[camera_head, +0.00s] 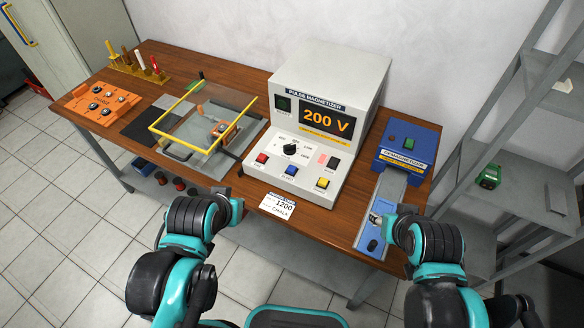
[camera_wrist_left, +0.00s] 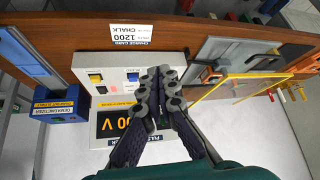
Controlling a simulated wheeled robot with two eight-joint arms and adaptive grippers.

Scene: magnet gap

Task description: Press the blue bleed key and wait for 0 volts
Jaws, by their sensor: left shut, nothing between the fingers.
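The pulse magnetizer (camera_head: 331,85) stands at the back of the bench, its orange display (camera_head: 326,121) reading 200 V. The blue bleed key (camera_head: 291,170) is on its sloped front panel between a red key (camera_head: 262,159) and a yellow key (camera_head: 322,183). In the left wrist view, my left gripper (camera_wrist_left: 160,72) is shut and empty over the panel, with the blue key (camera_wrist_left: 133,77) just beside its fingertips. I cannot tell its height above the panel. My right gripper (camera_head: 384,220) is by the demagnetizer track; its fingers are mostly hidden.
The blue demagnetizer (camera_head: 408,146) stands right of the magnetizer. A yellow-framed guard (camera_head: 203,117) and an orange tray (camera_head: 101,102) lie to the left. A charge card (camera_head: 277,206) reading 1200 CHALK is at the front edge. Grey shelves (camera_head: 519,165) are at right.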

